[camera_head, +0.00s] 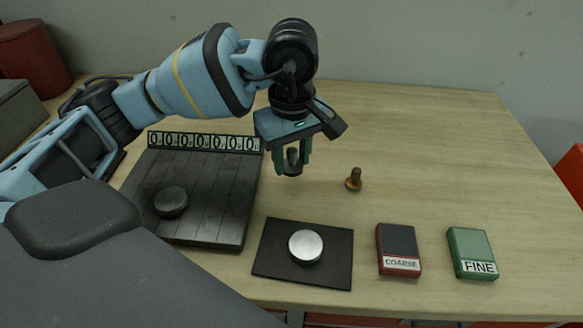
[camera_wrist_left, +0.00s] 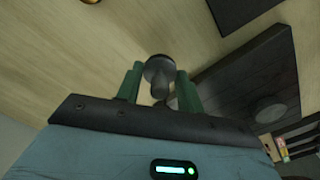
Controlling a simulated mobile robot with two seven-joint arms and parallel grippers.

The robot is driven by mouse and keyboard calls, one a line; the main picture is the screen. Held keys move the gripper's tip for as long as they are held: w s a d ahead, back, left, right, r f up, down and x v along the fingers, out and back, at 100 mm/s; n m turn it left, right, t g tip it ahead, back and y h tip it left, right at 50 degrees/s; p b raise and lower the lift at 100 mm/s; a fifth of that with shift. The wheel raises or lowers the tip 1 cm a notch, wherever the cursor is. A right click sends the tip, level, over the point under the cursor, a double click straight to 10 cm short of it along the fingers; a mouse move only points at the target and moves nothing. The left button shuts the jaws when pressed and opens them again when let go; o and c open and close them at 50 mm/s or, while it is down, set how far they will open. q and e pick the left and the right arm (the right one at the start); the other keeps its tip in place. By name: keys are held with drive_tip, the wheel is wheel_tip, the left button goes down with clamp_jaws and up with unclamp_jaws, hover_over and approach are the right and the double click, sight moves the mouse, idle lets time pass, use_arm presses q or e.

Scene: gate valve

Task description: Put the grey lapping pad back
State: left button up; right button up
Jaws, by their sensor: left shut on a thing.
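The grey lapping pad (camera_head: 292,168) is a small dark grey disc with a stem. It is held between the green fingers of my left gripper (camera_head: 292,158), above the table just right of the dark grooved board. It also shows in the left wrist view (camera_wrist_left: 159,72), with the stem between the fingers (camera_wrist_left: 158,88). My left gripper is shut on it. Whether the pad touches the table cannot be told. A similar brass-coloured piece (camera_head: 354,179) stands on the table to the right. My right gripper is not in view.
The dark grooved board (camera_head: 215,200) carries a row of 0 marks and a dark puck (camera_head: 171,201). A silver disc (camera_head: 305,246) lies on a black mat (camera_head: 335,272). A red COARSE box (camera_head: 398,248) and green FINE box (camera_head: 472,252) sit front right. The back right table is clear.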

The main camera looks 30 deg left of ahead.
sight(292, 165)
use_arm(q)
drive_tip(key=shift+f, duration=1.7)
drive_tip(key=shift+f, duration=0.15)
drive_tip(key=o, duration=0.9)
drive_tip(key=shift+o, duration=0.2)
wheel_tip(292, 165, up, 12)
drive_tip(key=shift+s+r, duration=0.1)
drive_tip(key=shift+r, duration=0.05)
